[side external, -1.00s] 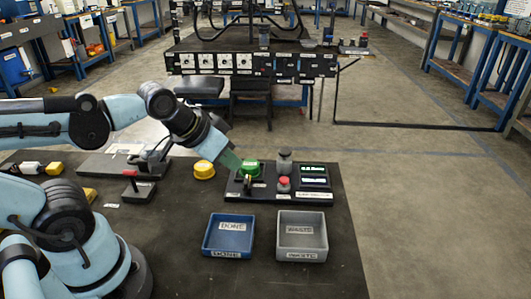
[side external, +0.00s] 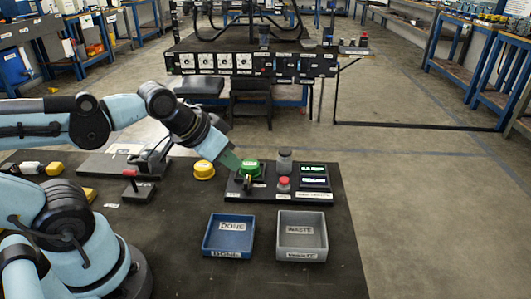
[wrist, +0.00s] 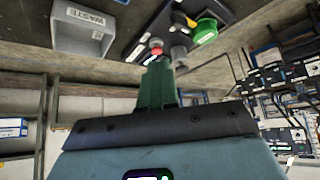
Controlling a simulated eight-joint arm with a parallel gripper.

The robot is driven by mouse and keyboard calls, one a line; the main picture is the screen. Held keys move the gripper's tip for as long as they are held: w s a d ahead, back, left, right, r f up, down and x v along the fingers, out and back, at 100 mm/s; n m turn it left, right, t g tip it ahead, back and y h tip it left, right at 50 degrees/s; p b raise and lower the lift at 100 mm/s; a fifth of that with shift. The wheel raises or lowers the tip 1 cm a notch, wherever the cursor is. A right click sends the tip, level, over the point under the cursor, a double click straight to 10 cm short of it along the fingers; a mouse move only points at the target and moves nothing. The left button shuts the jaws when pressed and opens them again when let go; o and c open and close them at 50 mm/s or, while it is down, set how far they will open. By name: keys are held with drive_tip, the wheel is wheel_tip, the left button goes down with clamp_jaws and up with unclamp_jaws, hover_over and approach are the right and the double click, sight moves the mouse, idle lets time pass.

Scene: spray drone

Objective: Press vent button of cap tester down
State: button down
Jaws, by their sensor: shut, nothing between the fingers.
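The cap tester (side external: 235,193) is a black base on the dark table. It carries a green cap (side external: 250,168), a grey cylinder (side external: 285,160), a red button (side external: 283,181) and a small display with green text (side external: 313,175). My gripper (side external: 237,166) is shut and empty, angled down at the left of the green cap in the side view. In the wrist view my green fingers (wrist: 157,72) are together, with the red button (wrist: 156,43) just beyond their tips in the picture. Whether they touch anything on the tester cannot be told. The vent button's label is not readable.
A blue DONE tray (side external: 228,254) and a grey WASTE tray (side external: 302,256) stand in front of the tester. A yellow cap (side external: 204,169) sits left of it. A red-topped device (side external: 130,185) stands farther left. The table is bare right of the trays.

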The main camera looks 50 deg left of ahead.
idle(0.6)
wheel_tip(320, 180, up, 5)
drive_tip(key=m+g, duration=0.7)
drive_tip(key=m, duration=0.2)
hover_over(284, 179)
drive_tip(key=shift+f, duration=0.15)
wheel_tip(284, 179, down, 14)
drive_tip(key=shift+r, duration=0.15)
idle(0.4)
